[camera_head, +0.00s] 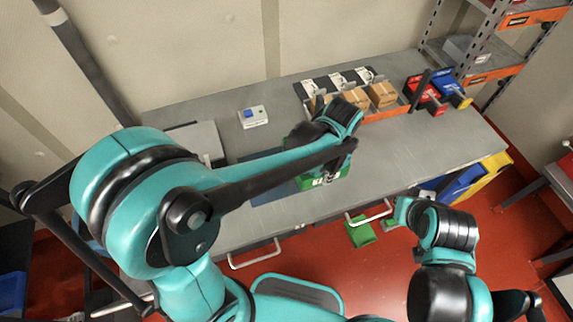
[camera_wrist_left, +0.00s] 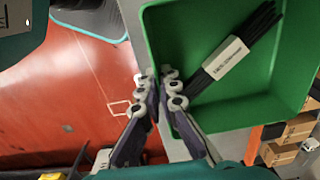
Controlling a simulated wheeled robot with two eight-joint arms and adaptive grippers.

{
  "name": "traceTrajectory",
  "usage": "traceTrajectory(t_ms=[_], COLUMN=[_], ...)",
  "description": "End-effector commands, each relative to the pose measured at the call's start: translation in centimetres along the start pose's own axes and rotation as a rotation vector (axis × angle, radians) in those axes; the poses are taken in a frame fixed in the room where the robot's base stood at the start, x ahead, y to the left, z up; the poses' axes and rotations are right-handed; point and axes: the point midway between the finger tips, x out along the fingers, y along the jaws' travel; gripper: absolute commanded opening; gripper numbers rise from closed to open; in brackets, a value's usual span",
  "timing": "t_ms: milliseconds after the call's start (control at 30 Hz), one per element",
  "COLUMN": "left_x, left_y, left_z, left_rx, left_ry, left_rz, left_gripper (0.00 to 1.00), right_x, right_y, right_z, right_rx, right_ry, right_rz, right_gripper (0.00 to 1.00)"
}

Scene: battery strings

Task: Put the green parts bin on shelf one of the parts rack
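The green parts bin (camera_head: 325,180) is at the worktable's front side in the head view, partly hidden by my left arm. In the left wrist view the bin (camera_wrist_left: 215,60) holds a bundle of black sticks with a white label band. My left gripper (camera_wrist_left: 160,90) has its fingers closed together on the bin's near wall, one inside and one outside. In the head view the left gripper (camera_head: 325,180) is at the bin's front. The parts rack (camera_head: 484,62) stands at the far right with orange-labelled shelves. My right arm is at lower right; its fingers cannot be made out.
The grey worktable (camera_head: 220,225) carries cardboard boxes (camera_head: 381,94), a blue-and-white device (camera_head: 253,116) and red and blue items (camera_head: 430,92) near the rack. A grey bin (camera_head: 466,48) sits on a rack shelf. Blue and yellow bins (camera_head: 480,178) are at the table's right end.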

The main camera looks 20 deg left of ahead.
Motion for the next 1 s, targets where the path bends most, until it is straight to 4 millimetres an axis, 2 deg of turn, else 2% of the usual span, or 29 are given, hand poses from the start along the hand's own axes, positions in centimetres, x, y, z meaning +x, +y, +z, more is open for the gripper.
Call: traceTrajectory(t_ms=[300,500,667,767,900,1000], left_x=[4.3,6.3,6.9,8.0,10.3,10.9], left_y=[-4.2,-6.3,-6.8,-6.8,-6.8,-6.8], left_z=[5.2,7.9,8.5,8.5,8.5,8.5], left_rx=[-0.007,-0.004,-0.001,0.0,0.0,0.0], left_ry=[0.0,0.0,0.0,0.0,0.0,0.0], left_rz=[0.0,0.0,0.0,0.0,0.0,0.0], left_gripper=[0.0,0.0,0.0,0.0,0.0,0.0], right_x=[1.4,2.1,2.2,2.6,3.3,3.5], right_y=[0.0,0.0,0.0,0.0,0.0,0.0], right_z=[1.1,1.5,1.6,1.8,2.4,2.5], right_rx=[0.0,0.0,0.0,0.0,0.0,0.0], right_ry=[0.0,0.0,0.0,0.0,0.0,0.0], right_rz=[0.0,0.0,0.0,0.0,0.0,0.0], right_gripper=[0.0,0.0,0.0,0.0,0.0,0.0])
